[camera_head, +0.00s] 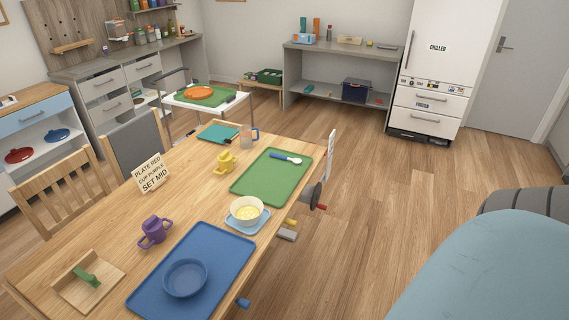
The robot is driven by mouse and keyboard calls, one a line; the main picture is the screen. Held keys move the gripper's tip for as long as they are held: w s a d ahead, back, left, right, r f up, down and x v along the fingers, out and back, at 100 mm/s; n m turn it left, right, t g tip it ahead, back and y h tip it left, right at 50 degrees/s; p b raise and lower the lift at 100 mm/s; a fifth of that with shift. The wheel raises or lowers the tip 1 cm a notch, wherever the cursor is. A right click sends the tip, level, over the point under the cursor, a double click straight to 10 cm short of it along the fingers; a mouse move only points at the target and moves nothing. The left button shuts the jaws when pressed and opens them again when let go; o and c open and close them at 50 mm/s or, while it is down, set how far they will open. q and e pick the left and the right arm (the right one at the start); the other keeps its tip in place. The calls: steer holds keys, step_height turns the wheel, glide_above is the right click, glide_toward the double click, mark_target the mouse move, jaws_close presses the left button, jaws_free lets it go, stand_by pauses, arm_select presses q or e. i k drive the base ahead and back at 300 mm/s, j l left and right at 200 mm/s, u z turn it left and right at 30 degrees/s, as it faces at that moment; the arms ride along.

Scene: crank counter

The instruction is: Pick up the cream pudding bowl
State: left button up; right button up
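The cream bowl (240,218) stands upright on a small light-blue saucer or mat (262,226) near the right edge of the wooden table. Yellow contents show inside it. It sits between the green tray and the blue tray. Neither of my grippers is in view.
Around the bowl are a green tray (255,185) with a spoon (288,159), a blue tray (215,245) with a blue bowl (186,279), a yellow cup (225,163) and a purple cup (153,232). A crank (313,196) juts from the table's right side. A large light-blue shape (500,265) fills the lower right.

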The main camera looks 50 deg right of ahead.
mark_target(247, 211)
steer(key=z, duration=1.15)
